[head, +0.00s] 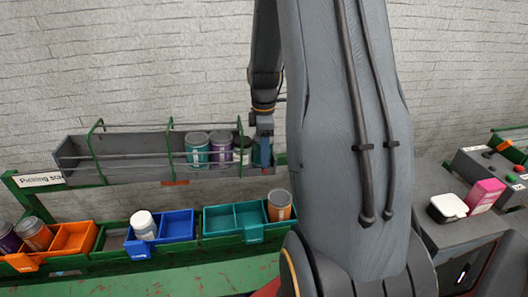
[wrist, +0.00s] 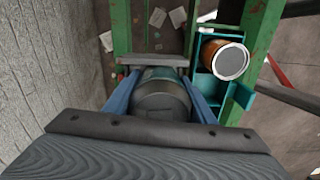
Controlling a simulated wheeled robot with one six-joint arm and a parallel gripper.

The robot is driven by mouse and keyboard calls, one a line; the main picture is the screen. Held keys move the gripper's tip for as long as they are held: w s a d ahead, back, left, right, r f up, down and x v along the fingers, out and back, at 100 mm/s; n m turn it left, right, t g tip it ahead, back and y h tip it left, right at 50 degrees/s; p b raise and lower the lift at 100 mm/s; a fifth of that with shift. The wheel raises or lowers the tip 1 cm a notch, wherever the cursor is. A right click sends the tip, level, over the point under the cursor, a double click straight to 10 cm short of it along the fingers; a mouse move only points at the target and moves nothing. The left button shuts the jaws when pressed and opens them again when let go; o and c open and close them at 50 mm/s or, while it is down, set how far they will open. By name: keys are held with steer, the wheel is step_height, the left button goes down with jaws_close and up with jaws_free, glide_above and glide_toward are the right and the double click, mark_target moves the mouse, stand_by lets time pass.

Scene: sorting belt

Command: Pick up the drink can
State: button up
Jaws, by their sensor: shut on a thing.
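My gripper (head: 264,152) is at the right end of the grey shelf trough in the head view. In the wrist view its two blue fingers (wrist: 160,82) are shut on the sides of a teal can with a dark grey top (wrist: 162,100). The can's lower part is hidden, so I cannot tell whether it touches the trough floor. To its left in the trough stand a teal container (head: 196,152), a purple container (head: 221,150) and a white container with a dark lid (head: 243,150). None of their labels is readable.
A teal bin (head: 222,219) below the trough holds an orange can with a grey top (head: 279,206). Thin rails and green hoops (head: 169,150) run along the trough. An orange bin (head: 75,238) is at left.

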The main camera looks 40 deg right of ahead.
step_height(320, 180, up, 10)
steer(key=b, duration=0.2)
steer(key=shift+b, duration=0.4)
steer(key=s+a+r+p, duration=0.2)
steer(key=s+p, duration=0.1)
steer(key=s, duration=0.2)
steer(key=s+a+r+p, duration=0.2)
steer(key=s+p, duration=0.2)
steer(key=s, duration=0.1)
steer(key=shift+a, duration=0.4)
stand_by(3.4)
